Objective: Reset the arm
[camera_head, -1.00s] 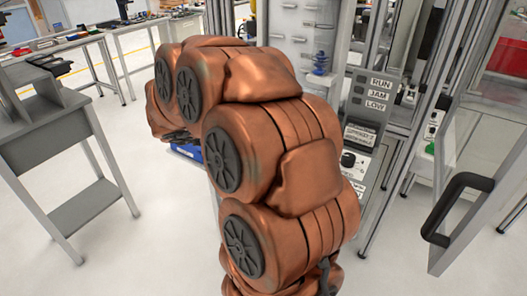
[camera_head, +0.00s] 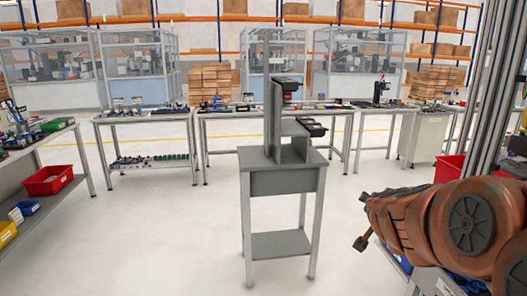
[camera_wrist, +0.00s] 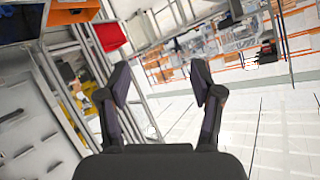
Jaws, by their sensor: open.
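My gripper (camera_wrist: 160,88) shows in the wrist view with its two dark fingers spread apart and nothing between them. In the head view my copper-coloured arm (camera_head: 440,225) is folded at the lower right, partly cut off by the frame edge. The gripper's fingers cannot be made out clearly in the head view. The wrist view is tilted, with floor and metal frame posts beyond the fingers.
A grey stand (camera_head: 283,180) with a fixture on top stands mid-floor, left of my arm. A red bin (camera_head: 450,168) and metal posts are close to my arm. A workbench (camera_head: 85,160) is at left. Long tables line the back. Open floor surrounds the stand.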

